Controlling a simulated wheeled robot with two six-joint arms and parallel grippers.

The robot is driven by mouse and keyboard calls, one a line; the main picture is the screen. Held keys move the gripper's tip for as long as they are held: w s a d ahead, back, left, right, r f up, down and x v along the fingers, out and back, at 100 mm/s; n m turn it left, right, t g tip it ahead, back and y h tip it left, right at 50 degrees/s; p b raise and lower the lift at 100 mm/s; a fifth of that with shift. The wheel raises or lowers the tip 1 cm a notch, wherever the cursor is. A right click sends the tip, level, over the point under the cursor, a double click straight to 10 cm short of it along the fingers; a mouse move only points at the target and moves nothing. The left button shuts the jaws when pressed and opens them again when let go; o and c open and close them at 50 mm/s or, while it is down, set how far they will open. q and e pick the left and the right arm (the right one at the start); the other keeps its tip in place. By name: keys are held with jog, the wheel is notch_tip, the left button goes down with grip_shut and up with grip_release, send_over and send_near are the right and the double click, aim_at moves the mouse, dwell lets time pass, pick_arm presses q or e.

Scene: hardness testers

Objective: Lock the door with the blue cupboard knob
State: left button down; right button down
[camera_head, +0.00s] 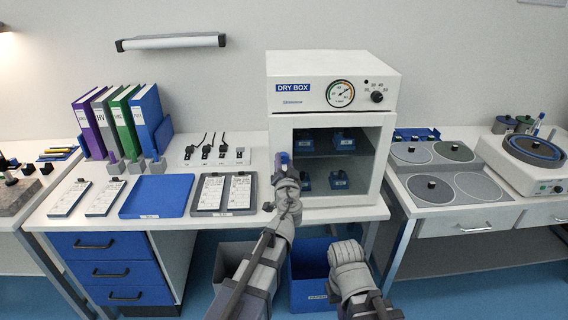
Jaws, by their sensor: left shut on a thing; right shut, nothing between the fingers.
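The white dry box (334,84) stands on the bench at the centre, with a dark glass door (350,165) in its lower part. The door looks closed against the cabinet. The blue knob (284,158) is at the door's left edge, and its lower part is hidden by my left gripper. My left gripper (284,170) is shut on the blue knob; its fingers are partly hidden by the wrist. My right gripper (347,252) is shut and empty, low in front of the bench, apart from the dry box.
Blue holders (343,142) stand inside the dry box. A blue tray (157,196) and a dark tray with white plates (224,208) lie on the bench to the left. A blue bin (308,285) is below. Grinding discs (473,187) are to the right.

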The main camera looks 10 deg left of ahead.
dwell(0.4)
pick_arm(q)
jog(key=shift+c, duration=2.2)
grip_release()
jog(key=shift+s, duration=0.15)
jog(key=v, duration=0.7)
jog(key=shift+s, duration=0.25)
jog(key=shift+d, duration=0.1)
